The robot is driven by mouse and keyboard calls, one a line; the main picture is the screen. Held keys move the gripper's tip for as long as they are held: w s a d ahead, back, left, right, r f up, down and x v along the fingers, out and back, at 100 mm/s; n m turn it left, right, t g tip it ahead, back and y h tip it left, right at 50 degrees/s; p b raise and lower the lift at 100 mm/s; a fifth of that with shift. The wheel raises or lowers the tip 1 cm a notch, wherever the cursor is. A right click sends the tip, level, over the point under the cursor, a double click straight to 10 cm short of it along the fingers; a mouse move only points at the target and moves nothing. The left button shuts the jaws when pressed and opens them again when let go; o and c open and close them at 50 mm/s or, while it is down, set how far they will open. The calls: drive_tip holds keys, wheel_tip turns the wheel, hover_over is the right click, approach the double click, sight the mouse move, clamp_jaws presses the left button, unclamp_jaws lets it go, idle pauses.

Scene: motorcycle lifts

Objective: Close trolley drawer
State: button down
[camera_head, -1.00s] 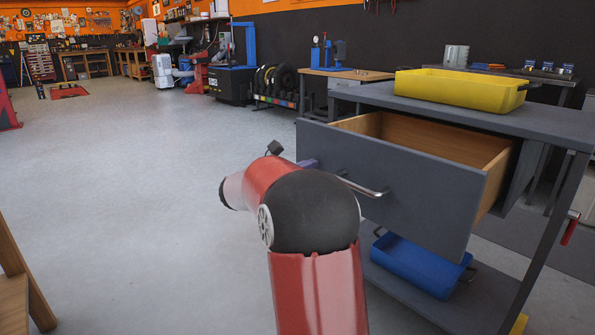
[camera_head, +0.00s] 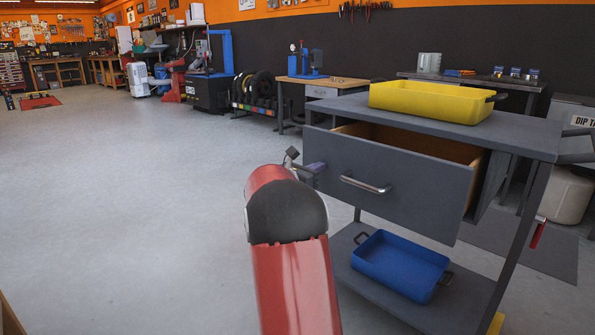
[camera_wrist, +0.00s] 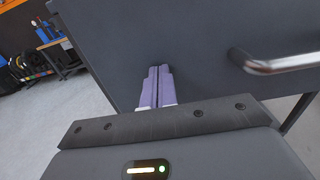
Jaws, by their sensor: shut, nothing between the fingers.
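The grey trolley (camera_head: 530,139) stands at the right in the head view. Its drawer (camera_head: 400,190) is partly pulled out, with the wooden inside showing behind the grey front. The drawer's metal handle (camera_head: 365,184) is on that front; it also shows at the right in the wrist view (camera_wrist: 275,63). My gripper (camera_wrist: 158,68) is shut and empty, its purple fingers together. The fingertips are at the drawer front, left of the handle; I cannot tell whether they touch it. In the head view my gripper (camera_head: 316,166) is mostly hidden behind my red arm.
A yellow tray (camera_head: 425,104) stands on the trolley top. A blue tray (camera_head: 398,268) lies on its lower shelf. A workbench (camera_head: 345,82) and a tyre rack (camera_head: 262,110) stand behind. The floor (camera_head: 120,190) on the left is clear.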

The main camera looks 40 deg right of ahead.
drive_tip(key=d+p, duration=0.1)
drive_tip(key=d, duration=0.4)
drive_tip(key=d+p, duration=0.2)
drive_tip(key=d, duration=0.2)
drive_tip(key=w+d+p, duration=0.1)
drive_tip(key=d, duration=0.4)
drive_tip(key=shift+d, duration=0.3)
drive_tip(key=shift+r, duration=0.25)
drive_tip(key=shift+r, duration=0.1)
drive_tip(key=shift+w+a, duration=0.1)
drive_tip(key=shift+a, duration=0.1)
drive_tip(key=s+a+b, duration=0.1)
drive_tip(key=a, duration=1.2)
drive_tip(key=shift+a+f, duration=0.35)
drive_tip(key=shift+a, duration=0.05)
